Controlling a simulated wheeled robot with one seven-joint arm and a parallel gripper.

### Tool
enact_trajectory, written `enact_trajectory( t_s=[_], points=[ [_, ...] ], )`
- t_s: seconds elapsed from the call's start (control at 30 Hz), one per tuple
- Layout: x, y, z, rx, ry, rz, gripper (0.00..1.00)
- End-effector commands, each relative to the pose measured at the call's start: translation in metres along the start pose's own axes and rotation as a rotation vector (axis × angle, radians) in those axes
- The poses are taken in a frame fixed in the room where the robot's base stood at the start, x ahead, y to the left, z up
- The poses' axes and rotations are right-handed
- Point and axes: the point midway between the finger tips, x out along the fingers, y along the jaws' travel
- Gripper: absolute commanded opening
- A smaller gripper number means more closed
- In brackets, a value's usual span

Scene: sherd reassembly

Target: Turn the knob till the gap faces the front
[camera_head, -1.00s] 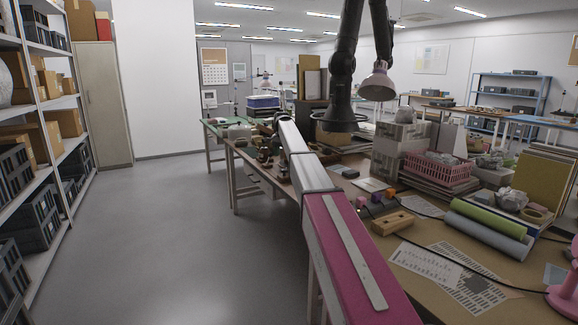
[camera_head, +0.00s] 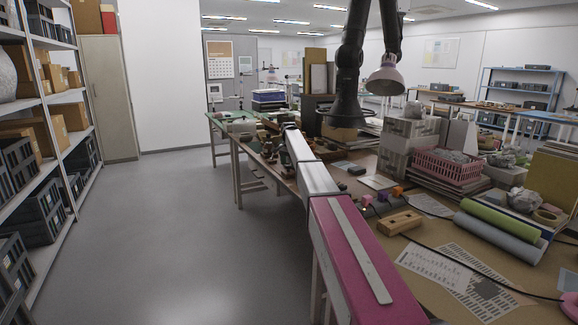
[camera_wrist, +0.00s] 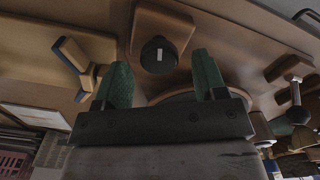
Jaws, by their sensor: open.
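A dark round knob (camera_wrist: 159,54) with a small white mark on its face shows in the wrist view, on a brown wooden block (camera_wrist: 164,20). My gripper (camera_wrist: 163,76) has two green fingers spread wide apart with nothing held between them. The knob lies beyond and between the fingertips, apart from both. I cannot make out a gap. In the head view the knob is too small to tell, and my gripper's fingers are not distinguishable.
In the wrist view, an angled wooden piece (camera_wrist: 82,58) stands left of the knob. In the head view, the long bench (camera_head: 420,235) holds a pink basket (camera_head: 447,168), a wooden block with holes (camera_head: 400,222) and rolls (camera_head: 500,232). Open floor (camera_head: 190,235) lies left, before shelves (camera_head: 60,150).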

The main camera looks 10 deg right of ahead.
Motion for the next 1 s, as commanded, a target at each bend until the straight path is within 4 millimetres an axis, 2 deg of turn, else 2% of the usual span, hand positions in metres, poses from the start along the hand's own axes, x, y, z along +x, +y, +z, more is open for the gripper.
enact_trajectory(
  t_s=[0.13, 0.37, 0.47, 0.5, 0.53, 0.83, 1.0],
  points=[
    [0.0103, -0.0001, 0.0, 0.0, 0.001, -0.001, 0.65],
    [0.011, -0.0001, -0.0001, 0.0, 0.001, -0.001, 0.65],
    [0.011, -0.0001, -0.0001, 0.0, 0.001, -0.001, 0.36],
    [0.0109, -0.0001, -0.0001, 0.0, 0.001, -0.001, 0.23],
    [0.0109, -0.0001, -0.0001, 0.0, 0.0, -0.001, 0.15],
    [0.0107, -0.0002, -0.0001, -0.018, 0.0, -0.001, 0.16],
    [0.0106, -0.0005, 0.0, -0.083, 0.0, -0.001, 0.16]
  ],
)
